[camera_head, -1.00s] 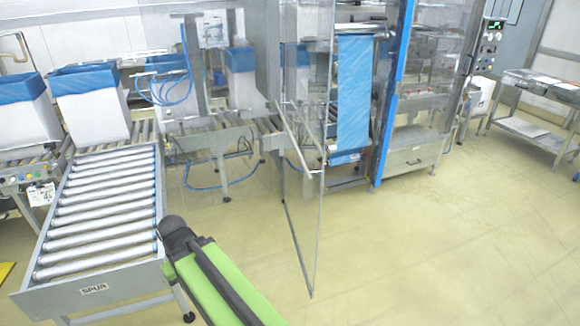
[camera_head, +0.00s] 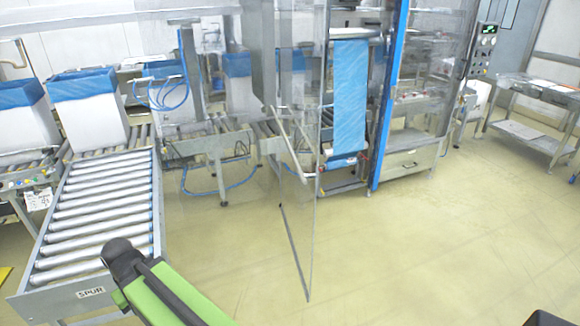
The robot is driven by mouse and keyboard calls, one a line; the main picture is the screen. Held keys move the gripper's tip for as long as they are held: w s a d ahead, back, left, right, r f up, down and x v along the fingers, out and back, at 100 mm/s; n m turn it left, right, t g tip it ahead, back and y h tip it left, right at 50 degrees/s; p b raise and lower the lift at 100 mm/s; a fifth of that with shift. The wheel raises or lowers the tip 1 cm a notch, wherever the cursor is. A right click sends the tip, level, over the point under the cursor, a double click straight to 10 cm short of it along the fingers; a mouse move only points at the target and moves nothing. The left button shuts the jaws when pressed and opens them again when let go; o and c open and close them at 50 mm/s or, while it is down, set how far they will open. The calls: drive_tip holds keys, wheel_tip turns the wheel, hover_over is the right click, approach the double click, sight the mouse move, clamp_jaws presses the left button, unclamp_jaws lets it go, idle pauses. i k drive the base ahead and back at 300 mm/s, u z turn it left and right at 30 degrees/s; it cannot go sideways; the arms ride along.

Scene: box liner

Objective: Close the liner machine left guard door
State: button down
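The liner machine (camera_head: 374,120) stands in the middle, with blue uprights and a blue liner film sheet. A clear guard door (camera_head: 302,225) with thin metal edges stands open at its left part. It swings out toward me, and its lower corner hangs above the floor in front. A bar-shaped handle (camera_head: 293,140) sits on the door. My green and black arm link crosses the bottom left, in front of the roller conveyor and well apart from the door. My gripper is not seen. A small dark shape at the bottom right edge is too cut off to identify.
A roller conveyor (camera_head: 100,205) marked SPUR takes up the left, with boxes lined in blue (camera_head: 82,105) behind it. A steel table (camera_head: 535,125) stands at the right. The floor in front and right of the door is clear.

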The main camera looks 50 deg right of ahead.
sight(298, 123)
drive_tip(key=i, duration=0.95)
drive_tip(key=u, duration=0.05)
